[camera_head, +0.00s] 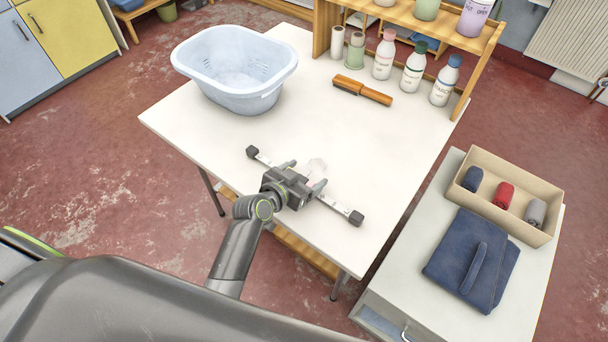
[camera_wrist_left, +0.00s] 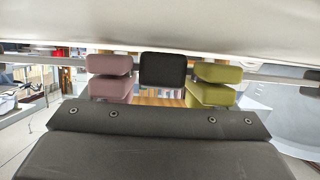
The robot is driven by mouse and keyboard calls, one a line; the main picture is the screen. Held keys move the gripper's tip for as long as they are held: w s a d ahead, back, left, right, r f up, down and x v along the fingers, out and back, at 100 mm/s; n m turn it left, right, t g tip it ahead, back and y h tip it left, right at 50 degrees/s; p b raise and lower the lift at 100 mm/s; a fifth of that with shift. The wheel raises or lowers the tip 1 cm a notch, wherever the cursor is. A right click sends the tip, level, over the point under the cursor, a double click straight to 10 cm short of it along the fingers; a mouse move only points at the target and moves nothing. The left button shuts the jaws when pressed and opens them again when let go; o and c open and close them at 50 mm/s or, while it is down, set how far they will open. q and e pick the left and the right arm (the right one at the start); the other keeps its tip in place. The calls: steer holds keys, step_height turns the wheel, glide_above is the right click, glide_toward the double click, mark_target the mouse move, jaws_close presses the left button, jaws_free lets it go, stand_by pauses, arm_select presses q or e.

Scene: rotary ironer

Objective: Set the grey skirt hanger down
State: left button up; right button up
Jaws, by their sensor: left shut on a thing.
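The grey skirt hanger (camera_head: 336,206) is a straight light-grey bar with a dark clip at each end. It is at the white table's front part, below the basket in the head view. My left gripper (camera_head: 304,182) is shut on the middle of the hanger. In the left wrist view the bar (camera_wrist_left: 264,79) runs across behind the pink and green finger pads (camera_wrist_left: 160,88). A pale surface fills the top of that view close to the bar. I cannot tell whether the hanger touches the tabletop. My right gripper is in neither view.
On the white table (camera_head: 400,150) stand a pale blue basket (camera_head: 235,88) and an orange-brown brush (camera_head: 362,90). Several bottles stand by a wooden shelf (camera_head: 470,38). At the right, a cabinet holds a box (camera_head: 547,185) of rolled cloths and folded denim (camera_head: 452,250). The table's middle is clear.

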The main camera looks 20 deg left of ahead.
arm_select(q)
steer(key=shift+f, duration=0.2)
steer(key=o, duration=1)
steer(key=shift+r, duration=0.25)
steer(key=shift+s+a, duration=0.1)
steer(key=shift+s, duration=0.2)
steer(key=v, duration=1.1)
steer(key=shift+s, duration=0.2)
